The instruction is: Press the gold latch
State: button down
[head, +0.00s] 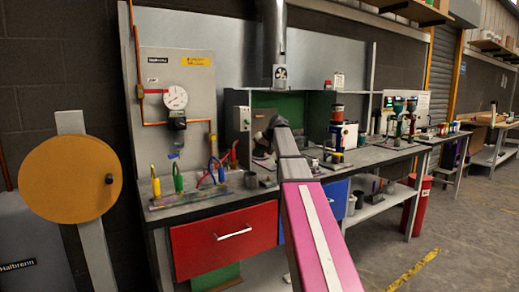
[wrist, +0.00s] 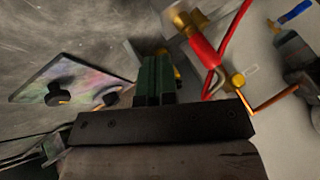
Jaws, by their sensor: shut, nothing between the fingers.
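My gripper (wrist: 157,62) shows in the wrist view as two dark greenish fingers pressed together with nothing between them. In the head view the grey and pink arm reaches over the bench to its dark wrist; the fingertips are hidden there. No part can be surely told as the gold latch. In the wrist view a small gold round piece (wrist: 238,80) joins a copper rod right of the fingers. A gold collar (wrist: 182,20) tops a red-handled torch (wrist: 202,52) just beyond the fingertips. Contact with either cannot be told.
The bench (head: 190,208) carries a yellow torch (head: 155,186), a green torch (head: 178,181) and a blue torch (head: 219,172). A gauge (head: 175,97) and copper pipes are on the back panel. A large orange-gold disc (head: 70,178) stands left.

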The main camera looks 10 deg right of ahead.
jog(key=x, duration=0.5)
jog(key=shift+s+a+r, duration=0.15)
jog(key=shift+a, duration=1.7)
jog(key=shift+s, duration=0.15)
jog(key=shift+s+a+m, duration=0.15)
jog(key=shift+m, duration=0.25)
